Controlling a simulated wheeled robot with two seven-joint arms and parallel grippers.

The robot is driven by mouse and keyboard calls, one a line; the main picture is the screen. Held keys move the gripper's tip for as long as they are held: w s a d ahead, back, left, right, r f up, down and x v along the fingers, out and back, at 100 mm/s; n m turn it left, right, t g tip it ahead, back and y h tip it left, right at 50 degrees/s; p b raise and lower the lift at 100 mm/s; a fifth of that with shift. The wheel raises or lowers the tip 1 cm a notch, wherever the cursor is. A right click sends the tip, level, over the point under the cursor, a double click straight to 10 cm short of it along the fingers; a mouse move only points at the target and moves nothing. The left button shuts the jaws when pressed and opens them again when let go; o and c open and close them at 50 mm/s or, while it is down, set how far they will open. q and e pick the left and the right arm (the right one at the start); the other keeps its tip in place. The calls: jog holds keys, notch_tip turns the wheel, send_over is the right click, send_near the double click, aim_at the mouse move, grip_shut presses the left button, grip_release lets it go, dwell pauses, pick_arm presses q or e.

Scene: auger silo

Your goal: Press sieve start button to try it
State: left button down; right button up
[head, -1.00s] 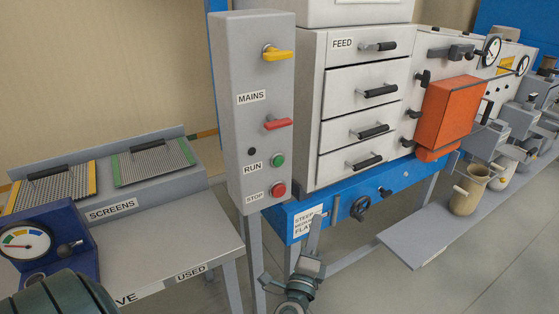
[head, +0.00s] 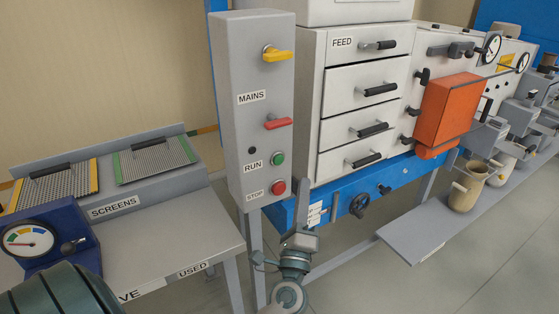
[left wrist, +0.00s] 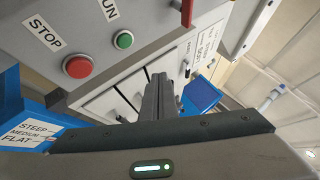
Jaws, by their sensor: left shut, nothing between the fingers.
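The green RUN button (head: 278,159) is on the front of the grey control box, with the red STOP button (head: 278,188) below it. In the left wrist view the green button (left wrist: 123,39) and the red button (left wrist: 78,66) show at upper left. My left gripper (head: 301,212) is shut and empty, pointing upward below and slightly right of the buttons, apart from them. Its closed fingers (left wrist: 158,92) show in the wrist view, right of and below the green button. My right gripper is out of view.
Above RUN on the box are a red handle (head: 278,124) and a yellow MAINS-side handle (head: 278,55). The sieve drawers (head: 362,90) stand right of the box on a blue frame (head: 382,184). The screens table (head: 150,235) is at left.

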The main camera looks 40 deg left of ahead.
pick_arm(q)
send_near(283, 156)
jog(key=w+d+r, duration=0.1)
jog(key=w+r, duration=0.1)
jog(key=w, duration=0.1)
jog(key=shift+w+a+r+p, duration=0.1)
jog(key=shift+w+a+p, duration=0.15)
jog(key=shift+a, duration=0.2)
jog(key=shift+w+a+r+p, duration=0.1)
jog(key=shift+w+a, duration=0.2)
jog(key=shift+a, duration=0.1)
dwell(1.3)
jog(key=shift+w+a, duration=0.3)
jog(key=shift+a, duration=0.55)
dwell(1.1)
jog(key=shift+d+b, duration=0.1)
jog(key=shift+b, duration=0.2)
jog(key=shift+s+d, duration=0.35)
jog(key=shift+d, duration=0.4)
jog(key=shift+s+d+b, duration=0.15)
jog(key=shift+s+d, duration=0.15)
jog(key=shift+d, duration=0.5)
jog(key=shift+s+d+b, duration=0.2)
jog(key=shift+s+d, duration=0.15)
jog(key=shift+d, duration=0.4)
jog(key=shift+s+d+b, duration=0.15)
jog(key=shift+s+d, duration=0.15)
jog(key=shift+d, duration=0.5)
